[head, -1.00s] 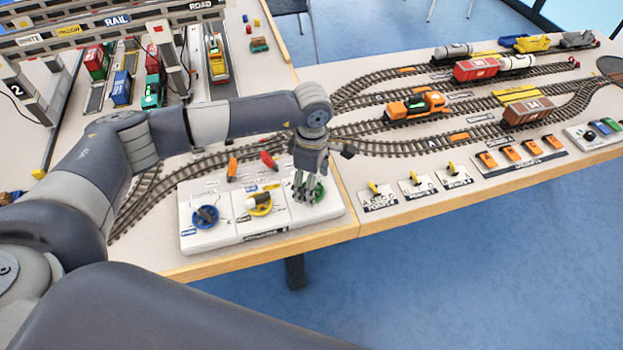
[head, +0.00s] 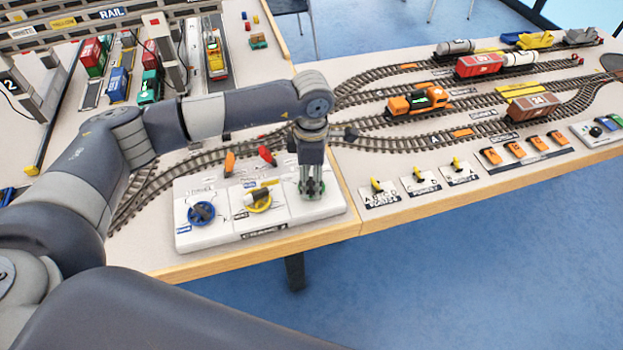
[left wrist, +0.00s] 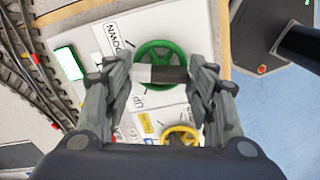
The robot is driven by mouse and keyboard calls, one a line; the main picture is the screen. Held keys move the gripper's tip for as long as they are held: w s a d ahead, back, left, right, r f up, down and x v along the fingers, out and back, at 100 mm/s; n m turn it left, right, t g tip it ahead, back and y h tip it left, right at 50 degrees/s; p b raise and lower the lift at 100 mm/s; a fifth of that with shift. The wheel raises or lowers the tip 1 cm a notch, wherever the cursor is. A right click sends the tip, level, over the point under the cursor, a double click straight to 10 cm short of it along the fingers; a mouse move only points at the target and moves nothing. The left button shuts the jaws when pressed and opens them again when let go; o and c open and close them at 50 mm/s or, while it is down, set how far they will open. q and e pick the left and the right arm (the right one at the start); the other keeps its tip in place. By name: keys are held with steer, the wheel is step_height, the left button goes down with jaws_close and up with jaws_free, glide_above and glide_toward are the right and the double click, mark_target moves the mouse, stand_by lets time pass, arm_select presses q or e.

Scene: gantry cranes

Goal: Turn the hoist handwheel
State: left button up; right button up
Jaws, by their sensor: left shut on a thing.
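The green handwheel (left wrist: 160,62) sits on the white control panel (head: 285,222), at its right end, beside printed UP and DOWN labels in the left wrist view. A dark and pale grip bar crosses it. My left gripper (head: 311,188) points straight down over this wheel and is shut on it, with fingers on both sides of the bar in the left wrist view. In the head view the fingers hide most of the green wheel. A yellow handwheel (head: 260,203) and a blue handwheel (head: 201,213) are to its left on the same panel. My right gripper is not in view.
An orange lever (head: 229,163) and a red lever (head: 267,156) stand behind the wheels, close to my left arm. Model tracks with an orange locomotive (head: 418,101) lie beyond. Small yellow-handled switches (head: 377,186) line the front edge at right.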

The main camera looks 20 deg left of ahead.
mark_target(311, 180)
arm_select(q)
steer(key=o, duration=1)
steer(key=shift+o, duration=0.2)
step_height(311, 180, up, 12)
